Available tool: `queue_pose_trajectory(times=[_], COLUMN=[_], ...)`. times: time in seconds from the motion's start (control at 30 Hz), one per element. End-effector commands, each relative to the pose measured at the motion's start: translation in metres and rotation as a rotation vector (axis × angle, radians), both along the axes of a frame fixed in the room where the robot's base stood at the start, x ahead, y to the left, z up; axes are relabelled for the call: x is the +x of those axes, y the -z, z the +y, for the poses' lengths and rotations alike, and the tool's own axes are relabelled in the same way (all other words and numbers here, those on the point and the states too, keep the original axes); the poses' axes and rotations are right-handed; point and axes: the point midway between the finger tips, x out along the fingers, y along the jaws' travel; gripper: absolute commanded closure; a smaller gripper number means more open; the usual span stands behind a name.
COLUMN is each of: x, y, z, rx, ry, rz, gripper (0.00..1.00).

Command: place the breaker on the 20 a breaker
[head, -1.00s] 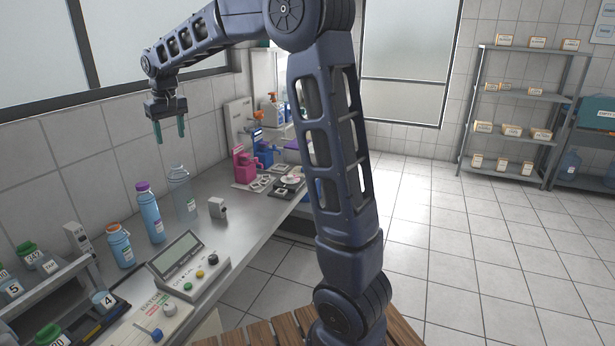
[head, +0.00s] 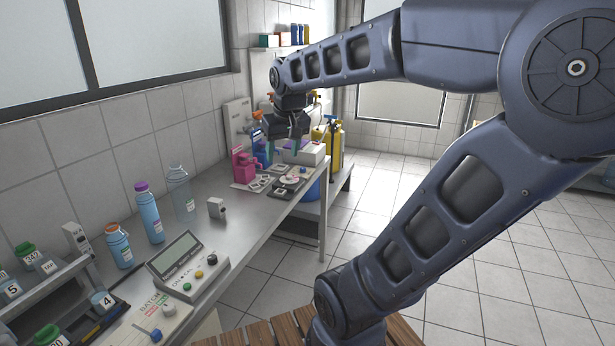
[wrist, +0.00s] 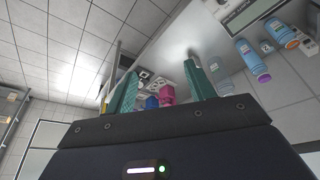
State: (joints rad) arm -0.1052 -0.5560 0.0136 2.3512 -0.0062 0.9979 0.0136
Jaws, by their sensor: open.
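A small light grey block that looks like a breaker (head: 217,207) stands upright alone on the middle of the metal bench, in the head view. A second pale upright block with dark lettering (head: 76,239), too small to read surely, stands at the left by the wall, behind the bottle rack. My gripper (head: 283,150) is over the far end of the bench, well beyond and right of the lone breaker. Its two teal fingers are apart and empty in the wrist view (wrist: 160,82).
Blue bottles (head: 150,213) and a clear bottle (head: 180,190) line the wall. A meter with a screen (head: 188,265) sits at the front. Pink (head: 244,167) and blue holders, a tray (head: 288,188) and a white box crowd the far end. Bench around the lone breaker is clear.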

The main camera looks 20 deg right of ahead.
Motion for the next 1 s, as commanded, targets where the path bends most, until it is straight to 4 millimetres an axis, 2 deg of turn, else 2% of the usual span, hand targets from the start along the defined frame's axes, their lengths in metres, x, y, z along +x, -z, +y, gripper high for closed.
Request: queue_pose_trajectory(times=[0.03,0.1,0.2,0.33,0.5,1.0], x=[-0.016,-0.034,-0.054,-0.071,-0.078,-0.078], y=[0.007,0.017,0.03,0.042,0.049,0.048], z=[-0.009,-0.018,-0.028,-0.035,-0.037,-0.037], rx=[0.002,0.005,0.007,0.009,0.01,0.01], ry=[0.022,0.045,0.073,0.095,0.105,0.104], rz=[-0.011,-0.022,-0.036,-0.047,-0.051,-0.051], gripper=[0.46,0.46,0.46,0.46,0.46,0.46])
